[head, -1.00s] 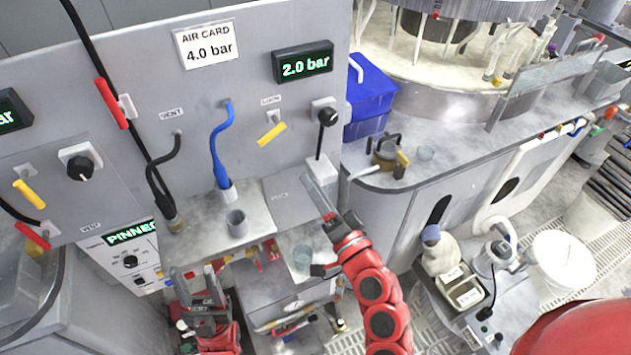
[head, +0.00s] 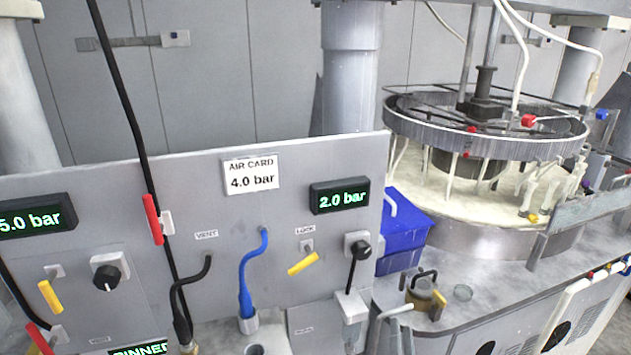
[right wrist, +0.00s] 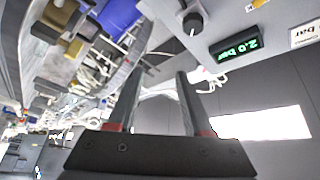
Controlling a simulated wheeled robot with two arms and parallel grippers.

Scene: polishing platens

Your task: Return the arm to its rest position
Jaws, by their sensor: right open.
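My right gripper (right wrist: 158,76) is open in the right wrist view, with its two dark fingers apart and nothing between them. Its tips point toward the panel area with the 2.0 bar display (right wrist: 240,46) and the black knob (right wrist: 192,22). In the head view the right arm is barely visible, if at all, at the bottom edge below the lock valve, so its pose cannot be told there. My left gripper is out of view.
The grey panel (head: 130,235) carries the AIR CARD sign (head: 251,175), the 2.0 bar display (head: 339,197), a blue hose (head: 244,275) and yellow levers. A blue bin (head: 403,225) and brass fitting (head: 425,297) stand right of it, before the round polishing machine (head: 485,135).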

